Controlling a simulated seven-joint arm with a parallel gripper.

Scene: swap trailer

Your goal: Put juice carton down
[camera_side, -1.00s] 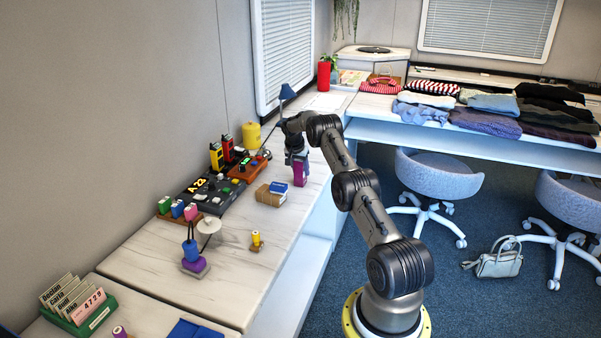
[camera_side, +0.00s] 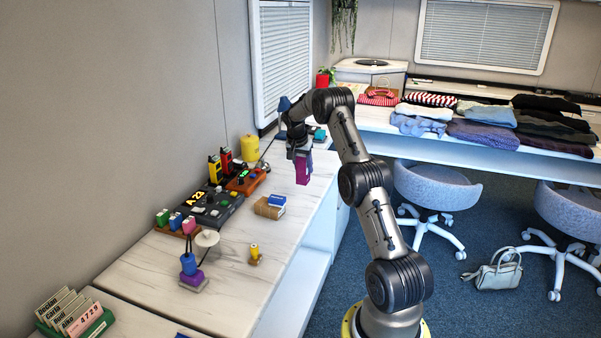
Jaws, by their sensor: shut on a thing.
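The juice carton (camera_side: 303,171) is a purple upright box over the far right part of the marble-look counter. My gripper (camera_side: 301,154) is shut on its top from above, and the fingers hide that top. The carton looks upright or nearly so. I cannot tell whether its base touches the counter (camera_side: 302,222) or hangs just above it.
A tan box with a blue-and-white box (camera_side: 277,201) on it lies just nearer on the counter. Left are a dark control panel (camera_side: 213,207), an orange device (camera_side: 247,180) and a yellow canister (camera_side: 250,148). The counter's right edge is close to the carton.

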